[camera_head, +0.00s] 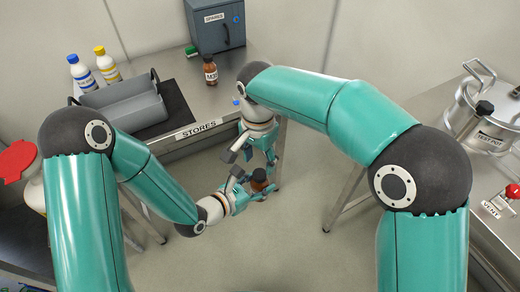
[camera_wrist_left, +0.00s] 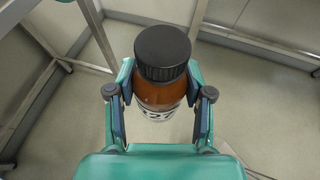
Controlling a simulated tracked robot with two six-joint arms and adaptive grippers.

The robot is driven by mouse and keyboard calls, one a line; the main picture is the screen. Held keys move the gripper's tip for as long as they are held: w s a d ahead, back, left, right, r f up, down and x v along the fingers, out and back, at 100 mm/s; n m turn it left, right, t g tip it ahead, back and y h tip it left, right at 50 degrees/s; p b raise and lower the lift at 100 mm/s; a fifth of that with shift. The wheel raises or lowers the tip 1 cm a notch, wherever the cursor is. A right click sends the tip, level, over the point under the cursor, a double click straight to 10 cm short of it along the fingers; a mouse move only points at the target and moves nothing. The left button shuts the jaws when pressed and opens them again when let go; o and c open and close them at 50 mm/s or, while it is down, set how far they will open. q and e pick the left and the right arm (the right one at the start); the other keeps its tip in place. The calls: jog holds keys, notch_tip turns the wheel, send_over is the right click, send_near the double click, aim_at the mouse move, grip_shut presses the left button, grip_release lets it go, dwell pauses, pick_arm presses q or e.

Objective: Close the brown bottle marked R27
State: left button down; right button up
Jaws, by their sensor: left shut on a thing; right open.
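The brown bottle (camera_wrist_left: 160,96) has a black cap (camera_wrist_left: 162,52) on its top. Its white label (camera_wrist_left: 158,114) shows part of a marking ending in 27. My left gripper (camera_wrist_left: 160,90) is shut around the bottle's body, one finger on each side. In the head view the bottle (camera_head: 259,180) is held upright off the tables, in my left gripper (camera_head: 257,188). My right gripper (camera_head: 252,160) is open just above the bottle, pointing down. I cannot tell whether the cap is fully tightened.
The STORES table (camera_head: 185,110) holds a grey tray (camera_head: 125,108), another brown bottle (camera_head: 210,72), two white bottles and a grey cabinet (camera_head: 215,25). A metal pot (camera_head: 487,115) stands on the right bench. Open floor lies below the grippers.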

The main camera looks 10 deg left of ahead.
jog(key=n, duration=0.6)
jog(key=shift+r+n, duration=0.15)
jog(key=shift+n, duration=0.25)
jog(key=n, duration=0.4)
jog(key=shift+r, duration=0.1)
jog(key=n, duration=0.4)
jog(key=shift+d+r, duration=0.1)
jog(key=shift+r, duration=0.05)
jog(key=n, duration=0.4)
jog(key=shift+r+n, duration=0.15)
jog(key=shift+n, duration=0.15)
jog(key=n, duration=0.4)
jog(key=shift+r, duration=0.15)
jog(key=n, duration=0.6)
jog(key=shift+r, duration=0.35)
jog(key=shift+r+n, duration=0.1)
jog(key=shift+n, duration=0.5)
jog(key=shift+r, duration=0.4)
